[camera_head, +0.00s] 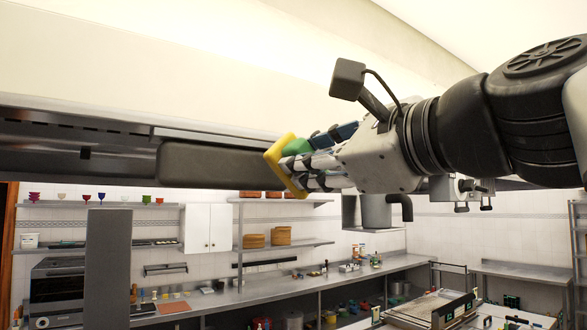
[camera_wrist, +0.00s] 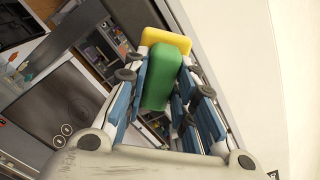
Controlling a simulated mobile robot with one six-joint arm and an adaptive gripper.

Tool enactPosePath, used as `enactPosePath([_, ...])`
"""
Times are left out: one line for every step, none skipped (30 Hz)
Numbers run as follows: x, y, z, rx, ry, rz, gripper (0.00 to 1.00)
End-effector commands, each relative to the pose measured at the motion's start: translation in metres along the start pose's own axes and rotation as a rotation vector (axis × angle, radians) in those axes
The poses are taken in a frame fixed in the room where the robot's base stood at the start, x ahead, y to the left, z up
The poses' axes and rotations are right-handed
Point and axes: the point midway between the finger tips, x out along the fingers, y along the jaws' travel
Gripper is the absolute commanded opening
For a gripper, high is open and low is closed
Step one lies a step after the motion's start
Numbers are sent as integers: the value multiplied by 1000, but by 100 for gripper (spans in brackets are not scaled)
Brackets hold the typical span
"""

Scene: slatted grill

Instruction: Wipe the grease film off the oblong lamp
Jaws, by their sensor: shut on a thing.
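The oblong lamp (camera_head: 208,163) is a long, dark grey, rounded block under the hood at left of centre in the head view. Its surface looks evenly dark; I cannot make out a separate film. My gripper (camera_head: 306,163) is shut on a wiping tool with a green grip (camera_head: 297,147) and a yellow pad (camera_head: 284,166). The pad is at the lamp's right end and overlaps it in the picture; I cannot tell if they touch. In the wrist view the green grip (camera_wrist: 162,80) sits between the fingers, with the yellow pad (camera_wrist: 166,39) beyond it.
The hood's metal underside (camera_head: 60,145) runs along the lamp, close above my gripper. A grey upright panel (camera_head: 108,265) stands below at left. A steel counter (camera_head: 240,293), shelves and a white cabinet (camera_head: 209,229) are along the back wall.

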Motion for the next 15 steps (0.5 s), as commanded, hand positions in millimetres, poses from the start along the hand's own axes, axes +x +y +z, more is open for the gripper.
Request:
enactPosePath([-6, 0, -1, -1, 1, -4, 5])
enactPosePath([-8, 0, -1, 0, 1, -4, 5])
enactPosePath([-12, 0, -1, 0, 1, -4, 5])
enactPosePath([-14, 0, -1, 0, 1, -3, 5])
enactPosePath([-16, 0, -1, 0, 1, -2, 5])
enactPosePath([-17, 0, 0, 0, 1, -2, 5])
enactPosePath([-18, 0, 0, -1, 0, -2, 5])
enactPosePath([-19, 0, 0, 0, -1, -1, 5])
enactPosePath([-19, 0, 1, 0, -1, -1, 5])
enactPosePath([-19, 0, 1, 0, -1, -1, 5])
enactPosePath([-19, 0, 1, 0, -2, 0, 5])
enactPosePath([-19, 0, 1, -1, -2, 0, 5])
enactPosePath([-19, 0, 1, -1, -2, 0, 5])
enactPosePath([-19, 0, 1, -1, -2, 0, 5])
enactPosePath([-19, 0, 1, -1, -2, 0, 5])
